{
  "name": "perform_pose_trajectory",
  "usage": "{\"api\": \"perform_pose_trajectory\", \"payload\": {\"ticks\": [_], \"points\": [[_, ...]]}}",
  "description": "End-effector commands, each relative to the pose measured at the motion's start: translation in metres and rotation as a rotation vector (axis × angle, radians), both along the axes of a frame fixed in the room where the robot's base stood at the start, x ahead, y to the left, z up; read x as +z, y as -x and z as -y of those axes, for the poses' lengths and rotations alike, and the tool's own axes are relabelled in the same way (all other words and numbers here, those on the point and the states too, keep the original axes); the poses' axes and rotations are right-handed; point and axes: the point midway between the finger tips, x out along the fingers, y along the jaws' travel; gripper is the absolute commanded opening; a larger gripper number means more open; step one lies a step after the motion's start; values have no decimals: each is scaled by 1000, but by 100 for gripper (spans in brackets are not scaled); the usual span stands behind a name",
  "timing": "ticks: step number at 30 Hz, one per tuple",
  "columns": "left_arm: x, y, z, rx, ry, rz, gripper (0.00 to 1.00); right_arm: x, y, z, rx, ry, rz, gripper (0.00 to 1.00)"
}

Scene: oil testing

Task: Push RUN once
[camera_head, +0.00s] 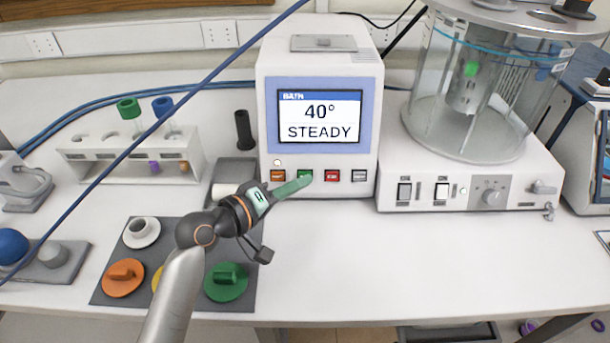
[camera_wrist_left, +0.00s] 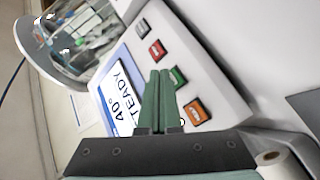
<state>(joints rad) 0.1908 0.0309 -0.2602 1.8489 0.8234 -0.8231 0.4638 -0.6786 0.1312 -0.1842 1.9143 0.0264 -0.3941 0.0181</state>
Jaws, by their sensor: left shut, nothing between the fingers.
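The white bath controller (camera_head: 317,50) stands at the back middle; its screen (camera_head: 320,117) reads "BATH 40° STEADY". Below the screen is a row of buttons: orange (camera_head: 278,175), green (camera_head: 304,174), red (camera_head: 332,176) and grey (camera_head: 359,175). Their labels are too small to read. My left gripper (camera_head: 306,178) is shut and empty, its green fingertips at the green button in the head view. The left wrist view shows the fingers (camera_wrist_left: 159,75) together, tips beside the green button (camera_wrist_left: 178,76); I cannot tell whether they touch it. My right gripper is not in view.
A glass bath (camera_head: 490,90) on a white base with switches and a knob stands to the right. A tube rack (camera_head: 130,160) is at the left. A grey mat (camera_head: 190,262) with coloured caps lies under my left arm. The front right bench is clear.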

Motion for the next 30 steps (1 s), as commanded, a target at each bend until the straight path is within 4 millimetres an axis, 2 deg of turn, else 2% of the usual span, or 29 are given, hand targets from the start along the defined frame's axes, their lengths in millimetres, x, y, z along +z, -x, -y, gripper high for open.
{"api": "perform_pose_trajectory", "payload": {"ticks": [30], "points": [[-5,-11,0,0,0,0,0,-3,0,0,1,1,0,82]]}}
